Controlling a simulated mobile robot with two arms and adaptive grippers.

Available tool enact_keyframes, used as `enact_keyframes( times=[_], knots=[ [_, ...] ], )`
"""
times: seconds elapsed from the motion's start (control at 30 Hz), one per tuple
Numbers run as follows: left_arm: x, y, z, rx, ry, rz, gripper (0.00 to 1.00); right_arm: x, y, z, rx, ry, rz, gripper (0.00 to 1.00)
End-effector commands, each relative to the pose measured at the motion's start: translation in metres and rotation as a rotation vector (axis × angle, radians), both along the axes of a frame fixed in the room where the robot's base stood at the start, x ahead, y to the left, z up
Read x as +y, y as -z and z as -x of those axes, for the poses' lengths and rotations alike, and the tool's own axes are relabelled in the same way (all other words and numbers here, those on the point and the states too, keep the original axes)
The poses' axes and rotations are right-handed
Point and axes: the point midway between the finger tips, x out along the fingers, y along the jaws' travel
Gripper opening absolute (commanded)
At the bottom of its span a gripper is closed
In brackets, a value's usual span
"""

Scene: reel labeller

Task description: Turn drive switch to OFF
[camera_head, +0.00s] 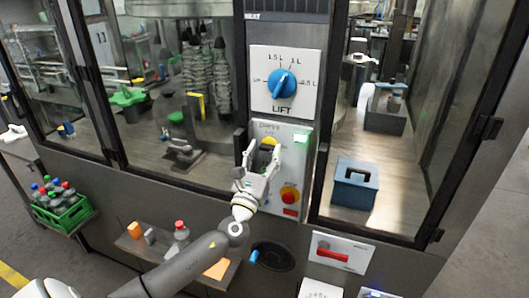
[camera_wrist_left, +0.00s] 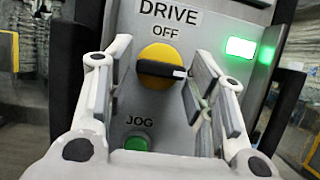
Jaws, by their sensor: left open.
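The drive switch (camera_wrist_left: 160,67) is a round yellow knob with a black bar handle. Its white-tipped end points right, away from the OFF label (camera_wrist_left: 165,31) above the knob. In the head view the switch (camera_head: 268,143) is partly hidden by my gripper. My left gripper (camera_head: 262,156) is in front of the drive panel. In the left wrist view its open fingers (camera_wrist_left: 157,76) stand either side of the knob, with visible gaps; how far the tips are from the panel I cannot tell. My right gripper is not in view.
A green JOG button (camera_wrist_left: 137,143) is below the switch, and a lit green lamp (camera_wrist_left: 240,48) is to its upper right. A blue LIFT knob (camera_head: 282,83) is above the drive panel. A red button (camera_head: 289,195) is lower right. Glass doors flank the panel.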

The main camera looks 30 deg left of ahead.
Motion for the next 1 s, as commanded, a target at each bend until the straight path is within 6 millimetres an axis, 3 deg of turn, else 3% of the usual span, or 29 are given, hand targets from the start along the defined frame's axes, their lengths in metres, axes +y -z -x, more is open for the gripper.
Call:
enact_keyframes(
  times=[0.2, 0.47, 0.77, 1.0],
  knots=[
    [0.000, 0.000, 0.000, 0.000, 0.000, 0.000, 0.48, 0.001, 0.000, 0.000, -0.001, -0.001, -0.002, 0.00],
    [0.000, 0.000, 0.000, 0.000, 0.000, 0.001, 0.16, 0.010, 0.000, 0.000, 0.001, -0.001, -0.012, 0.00],
    [0.000, 0.001, 0.000, -0.011, -0.001, 0.044, 0.16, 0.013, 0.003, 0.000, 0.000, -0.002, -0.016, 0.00],
    [-0.002, 0.002, 0.000, -0.046, 0.000, 0.186, 0.16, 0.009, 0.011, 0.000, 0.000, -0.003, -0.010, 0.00]
  ],
)
